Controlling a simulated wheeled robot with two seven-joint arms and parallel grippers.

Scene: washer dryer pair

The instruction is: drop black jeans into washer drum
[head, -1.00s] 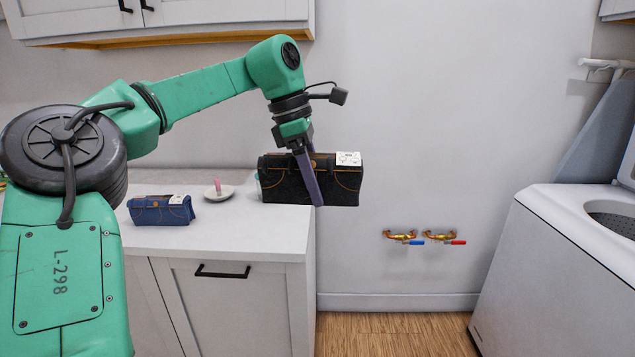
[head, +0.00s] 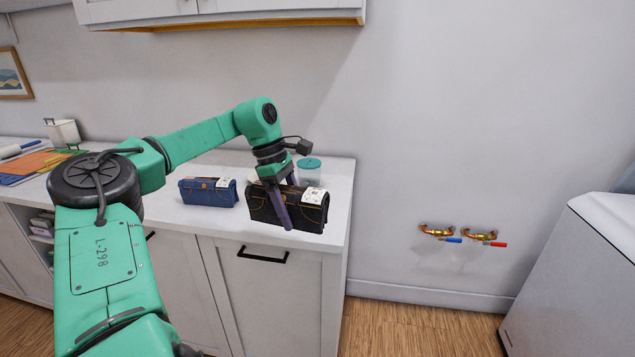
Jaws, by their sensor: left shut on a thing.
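The folded black jeans (head: 308,214), with orange stitching and a white tag, are in my left gripper (head: 283,207). The gripper is shut on them, its purple fingers across their front. The jeans show in front of the counter's right end, near its front edge; I cannot tell whether they touch the top. The washer (head: 575,275) is a white machine at the right edge, only partly in view. Its drum opening is out of view. My right gripper is not in view.
Folded blue jeans (head: 208,192) lie on the white counter (head: 338,190), left of the black jeans. A teal-lidded container (head: 309,171) stands behind the black jeans. Water taps (head: 458,234) stick out of the wall between counter and washer, above open wooden floor (head: 415,328).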

